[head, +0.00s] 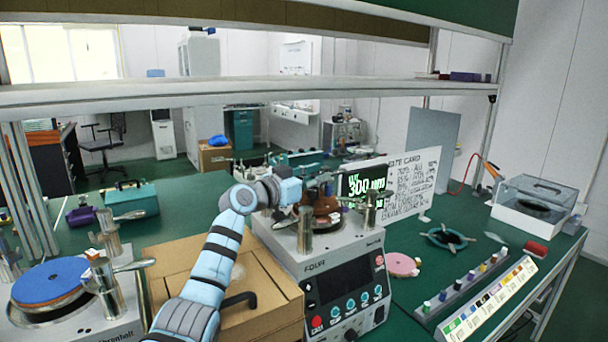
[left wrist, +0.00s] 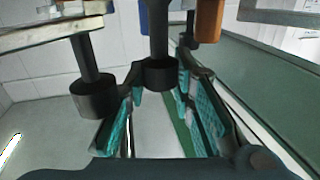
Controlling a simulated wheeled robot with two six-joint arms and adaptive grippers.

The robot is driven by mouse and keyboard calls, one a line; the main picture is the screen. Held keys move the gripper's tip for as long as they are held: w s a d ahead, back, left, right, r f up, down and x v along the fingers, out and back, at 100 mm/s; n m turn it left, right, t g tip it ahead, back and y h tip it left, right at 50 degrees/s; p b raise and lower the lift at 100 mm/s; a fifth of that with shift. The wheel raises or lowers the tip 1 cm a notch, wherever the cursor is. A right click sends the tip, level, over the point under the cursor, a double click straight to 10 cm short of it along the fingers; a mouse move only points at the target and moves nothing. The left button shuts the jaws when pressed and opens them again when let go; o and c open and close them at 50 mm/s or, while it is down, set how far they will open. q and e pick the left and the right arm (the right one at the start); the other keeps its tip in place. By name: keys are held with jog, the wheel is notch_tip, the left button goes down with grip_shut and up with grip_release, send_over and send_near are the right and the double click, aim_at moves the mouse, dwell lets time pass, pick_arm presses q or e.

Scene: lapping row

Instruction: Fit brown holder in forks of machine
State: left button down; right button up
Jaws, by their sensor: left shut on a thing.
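The brown holder (head: 322,206) is at the top of the grey machine (head: 315,262), between its upright metal posts. My left gripper (head: 308,190) reaches in from the left and is shut on the holder from above and behind; the grip itself is small and partly hidden. In the left wrist view, the gripper's teal-padded fingers (left wrist: 160,105) flank a dark cylinder (left wrist: 160,74). I cannot tell from these views whether the holder sits in the forks or is just above the plate. My right gripper is not in view.
A cardboard box (head: 190,262) stands left of the machine, below my left arm. A second machine with a blue disc (head: 50,280) is at the far left.

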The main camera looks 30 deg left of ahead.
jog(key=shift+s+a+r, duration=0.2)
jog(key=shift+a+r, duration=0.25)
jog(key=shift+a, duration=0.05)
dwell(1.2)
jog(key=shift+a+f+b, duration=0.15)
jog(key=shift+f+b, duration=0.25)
jog(key=shift+b, duration=0.15)
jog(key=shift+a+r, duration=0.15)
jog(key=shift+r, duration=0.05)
dwell(0.3)
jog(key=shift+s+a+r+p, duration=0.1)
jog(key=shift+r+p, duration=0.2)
